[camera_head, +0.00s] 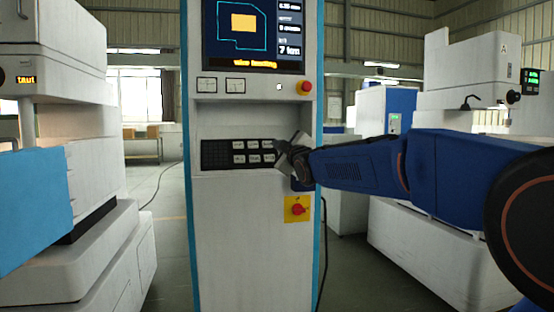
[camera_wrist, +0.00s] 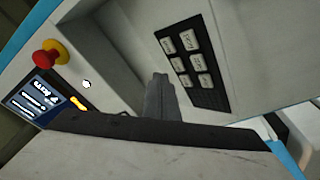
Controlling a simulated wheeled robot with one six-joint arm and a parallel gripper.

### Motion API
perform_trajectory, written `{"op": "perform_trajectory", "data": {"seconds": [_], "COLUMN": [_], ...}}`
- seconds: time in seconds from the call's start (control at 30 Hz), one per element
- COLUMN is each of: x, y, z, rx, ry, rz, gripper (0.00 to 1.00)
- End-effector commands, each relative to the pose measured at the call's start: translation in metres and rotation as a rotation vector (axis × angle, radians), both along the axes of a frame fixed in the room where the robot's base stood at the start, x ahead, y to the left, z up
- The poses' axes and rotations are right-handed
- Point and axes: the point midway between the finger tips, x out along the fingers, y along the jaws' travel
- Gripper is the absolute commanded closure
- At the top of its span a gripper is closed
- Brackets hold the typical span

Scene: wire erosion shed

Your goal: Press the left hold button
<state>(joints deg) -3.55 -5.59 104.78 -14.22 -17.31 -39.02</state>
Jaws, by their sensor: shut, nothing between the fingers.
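A dark button panel (camera_head: 240,153) is set in the recess of the tall white machine cabinet, with two rows of pale buttons (camera_head: 254,144) on its right part. It also shows in the wrist view (camera_wrist: 215,98), turned at an angle, with several labelled buttons (camera_wrist: 187,62). The labels are too small or blurred to tell which is the left hold button. My gripper (camera_head: 284,148) is shut and empty at the right end of the panel in the head view. In the wrist view my gripper (camera_wrist: 160,82) is beside the buttons. Contact cannot be told.
Above the recess are a screen (camera_head: 255,35), two dials (camera_head: 207,85) and a red mushroom button (camera_head: 304,87). A red knob on a yellow plate (camera_head: 298,209) sits below. White machines stand left (camera_head: 70,150) and right (camera_head: 475,85). Open floor (camera_head: 165,230) shows left of the cabinet.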

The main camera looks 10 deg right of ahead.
Motion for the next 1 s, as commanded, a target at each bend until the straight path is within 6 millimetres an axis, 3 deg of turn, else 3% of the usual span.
{"op": "perform_trajectory", "data": {"seconds": [0.17,0.57,1.0], "x": [0.008,0.01,0.046], "y": [0.004,0.004,0.004], "z": [0.008,0.007,-0.019], "rx": [-0.019,-0.019,-0.017], "ry": [-0.033,-0.033,-0.032], "rz": [0.008,0.007,0.008], "gripper": [1.0,1.0,1.0]}}
